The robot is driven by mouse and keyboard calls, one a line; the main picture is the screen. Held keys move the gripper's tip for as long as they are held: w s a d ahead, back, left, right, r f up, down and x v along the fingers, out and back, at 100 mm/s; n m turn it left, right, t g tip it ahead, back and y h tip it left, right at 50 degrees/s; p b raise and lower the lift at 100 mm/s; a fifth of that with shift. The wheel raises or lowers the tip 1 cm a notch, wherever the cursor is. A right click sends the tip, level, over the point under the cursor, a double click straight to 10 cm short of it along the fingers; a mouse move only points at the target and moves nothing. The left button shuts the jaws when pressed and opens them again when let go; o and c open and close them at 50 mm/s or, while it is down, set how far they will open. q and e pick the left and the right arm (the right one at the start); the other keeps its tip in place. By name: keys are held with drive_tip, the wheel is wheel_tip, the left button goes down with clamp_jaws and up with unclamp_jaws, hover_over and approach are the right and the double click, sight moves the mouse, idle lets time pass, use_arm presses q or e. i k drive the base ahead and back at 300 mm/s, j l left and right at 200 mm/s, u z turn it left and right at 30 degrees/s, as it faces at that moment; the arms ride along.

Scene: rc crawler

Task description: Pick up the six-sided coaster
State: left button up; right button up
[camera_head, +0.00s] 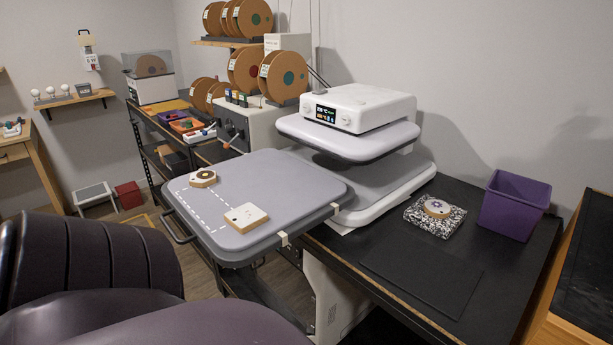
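The six-sided coaster (203,178) lies flat near the far left part of the grey padded platen (285,185). It has a wooden edge and a dark ring with a pale centre on top. Its outline is small, but it looks hexagonal. A square, pale coaster (246,216) with a small mark lies nearer on the same platen. A round coaster (437,207) with a purple mark sits on a black-and-white speckled pad to the right. Neither my left nor my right gripper shows in the head view.
A white press (360,108) stands behind the platen on a black bench. A purple bin (514,205) and a black mat (424,273) are at right. Dashed white lines mark the platen. Dark purple padded shapes fill the lower left. A shelf rack with spools stands behind.

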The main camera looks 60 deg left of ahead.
sight(203, 178)
drive_tip(key=u, duration=1.85)
